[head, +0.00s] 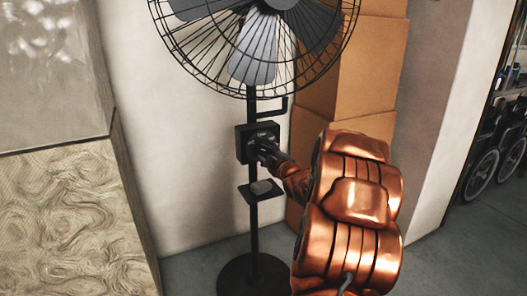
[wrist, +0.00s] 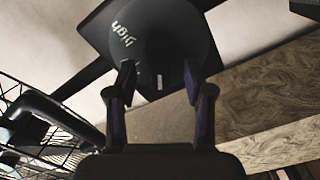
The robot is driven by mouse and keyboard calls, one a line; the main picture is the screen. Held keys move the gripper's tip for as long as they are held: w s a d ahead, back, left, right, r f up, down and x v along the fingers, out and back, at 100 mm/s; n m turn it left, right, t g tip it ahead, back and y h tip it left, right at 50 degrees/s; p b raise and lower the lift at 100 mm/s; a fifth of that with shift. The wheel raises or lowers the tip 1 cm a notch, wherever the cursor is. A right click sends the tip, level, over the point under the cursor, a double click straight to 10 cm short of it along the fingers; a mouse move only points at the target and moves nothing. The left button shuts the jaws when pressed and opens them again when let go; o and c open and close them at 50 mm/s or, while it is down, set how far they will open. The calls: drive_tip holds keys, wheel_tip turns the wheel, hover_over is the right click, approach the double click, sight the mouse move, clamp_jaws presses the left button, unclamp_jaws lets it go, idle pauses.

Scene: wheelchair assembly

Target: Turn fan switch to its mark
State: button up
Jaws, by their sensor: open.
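The fan switch is on a black box (head: 243,143) on the fan's pole. My gripper (head: 264,150) is right at the box's front and hides much of the switch. In the wrist view a dark round dial (wrist: 125,22) carries the word "high", seen tilted. A dark knob with a small white mark (wrist: 159,82) shows below it, between the two fingertips of my gripper (wrist: 159,78). The fingers are open, one on each side of the knob. I cannot tell whether they touch it.
The fan's wire cage (head: 258,88) is above the switch. A small black tray (head: 248,196) with a grey item is just below it on the pole. Cardboard boxes (head: 365,70) stand behind to the right. A patterned block (head: 65,220) is at left.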

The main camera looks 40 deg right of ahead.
drive_tip(key=shift+x, duration=1.1)
clamp_jaws()
